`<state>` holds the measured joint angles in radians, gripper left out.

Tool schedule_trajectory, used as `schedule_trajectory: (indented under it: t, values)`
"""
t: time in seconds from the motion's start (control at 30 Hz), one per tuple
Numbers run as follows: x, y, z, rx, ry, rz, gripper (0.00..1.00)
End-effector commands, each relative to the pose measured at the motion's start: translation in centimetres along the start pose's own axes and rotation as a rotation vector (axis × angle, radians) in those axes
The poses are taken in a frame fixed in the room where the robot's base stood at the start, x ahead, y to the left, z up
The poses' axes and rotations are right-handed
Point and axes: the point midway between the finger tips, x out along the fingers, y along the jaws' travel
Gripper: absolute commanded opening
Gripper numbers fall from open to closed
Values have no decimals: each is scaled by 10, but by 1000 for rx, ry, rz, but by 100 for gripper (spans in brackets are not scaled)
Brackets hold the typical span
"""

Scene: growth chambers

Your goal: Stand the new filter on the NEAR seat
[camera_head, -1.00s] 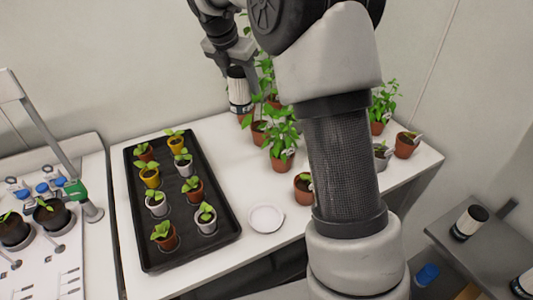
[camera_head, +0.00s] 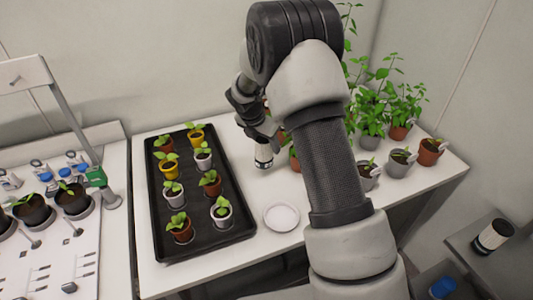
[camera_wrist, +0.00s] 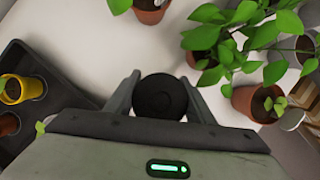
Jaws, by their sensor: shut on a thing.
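A white filter with a dark top (camera_head: 264,157) hangs upright from my gripper (camera_head: 262,138), over or on the white table between the seedling tray and the potted plants. I cannot tell whether its base touches the table. In the wrist view, the filter's round black cap (camera_wrist: 160,96) sits between the two fingers of my gripper (camera_wrist: 160,98), which is shut on it. I cannot make out a seat marked as near. A white round dish (camera_head: 281,217) lies empty on the table.
A black tray (camera_head: 160,237) with several potted seedlings stands left of the filter. Leafy potted plants (camera_head: 372,110) stand close behind and to the right. A white bench (camera_head: 100,245) with dark pots and a lamp stand is at far left. Table around the dish is clear.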

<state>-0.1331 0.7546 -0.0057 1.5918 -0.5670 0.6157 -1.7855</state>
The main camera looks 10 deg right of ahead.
Motion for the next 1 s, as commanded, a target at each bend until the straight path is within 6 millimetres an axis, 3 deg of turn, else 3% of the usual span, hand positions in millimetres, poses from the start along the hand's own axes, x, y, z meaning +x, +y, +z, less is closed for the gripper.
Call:
schedule_trajectory:
  t: [0.33, 0.7, 0.73, 0.83, 1.0]
  values:
    - [37, -1, -16, -1, 0, -2, 23]
    - [42, 0, -18, 1, -1, 0, 23]
    - [43, 0, -18, 0, 0, 0, 51]
    - [42, 0, -18, 1, 0, 0, 67]
    - [42, 0, -18, 1, -1, 0, 68]
